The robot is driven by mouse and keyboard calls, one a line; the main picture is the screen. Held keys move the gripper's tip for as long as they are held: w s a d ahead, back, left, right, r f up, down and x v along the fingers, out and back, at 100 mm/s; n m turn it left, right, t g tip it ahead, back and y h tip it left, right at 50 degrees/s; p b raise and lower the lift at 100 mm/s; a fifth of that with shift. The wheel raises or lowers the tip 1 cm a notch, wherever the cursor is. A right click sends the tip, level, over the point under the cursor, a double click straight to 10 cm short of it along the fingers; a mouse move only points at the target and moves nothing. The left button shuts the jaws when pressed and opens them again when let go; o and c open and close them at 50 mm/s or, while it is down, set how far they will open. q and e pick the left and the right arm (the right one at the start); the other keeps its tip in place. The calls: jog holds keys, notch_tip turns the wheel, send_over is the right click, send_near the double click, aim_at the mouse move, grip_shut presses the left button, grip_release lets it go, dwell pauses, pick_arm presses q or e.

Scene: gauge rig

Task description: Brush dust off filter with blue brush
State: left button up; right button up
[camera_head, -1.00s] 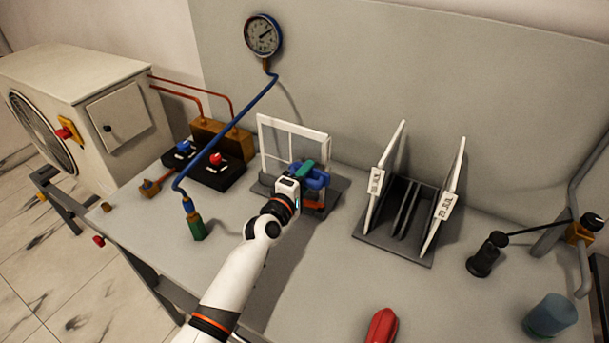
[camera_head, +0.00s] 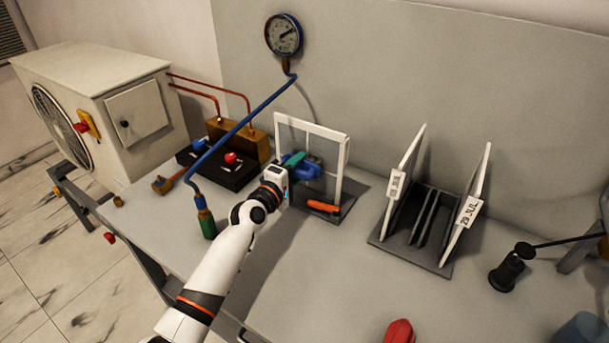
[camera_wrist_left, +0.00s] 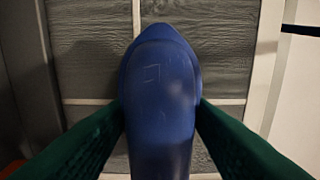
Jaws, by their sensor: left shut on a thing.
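My left gripper (camera_head: 293,163) is shut on the blue brush (camera_head: 308,167) just in front of the filter. In the left wrist view the brush (camera_wrist_left: 160,90) sits between my green fingers (camera_wrist_left: 160,125), its head toward the grey mesh. The filter (camera_head: 345,165) is a white-framed panel with cross bars, upright on a dark base; its grey mesh also shows in the left wrist view (camera_wrist_left: 95,60). The brush hides part of the mesh. I cannot tell whether the bristles touch it. My right gripper is not in view.
An orange-handled item (camera_head: 323,207) lies at the filter's base. A dark rack (camera_head: 410,250) with two tagged white panels stands to the right. A gauge (camera_head: 284,36) with a blue hose (camera_head: 235,131) is at the left. A red object (camera_head: 399,331) lies near the front.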

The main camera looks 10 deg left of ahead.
pick_arm(q)
jog(key=a+b, duration=0.1)
jog(key=w+a+b, duration=0.1)
jog(key=a, duration=0.1)
jog(key=shift+w+a, duration=0.15)
jog(key=shift+a, duration=0.1)
jog(key=shift+r, duration=0.1)
jog(key=shift+s+a, duration=0.15)
jog(key=shift+s, duration=0.25)
jog(key=shift+p+v, duration=0.95)
jog(key=shift+v, duration=1.65)
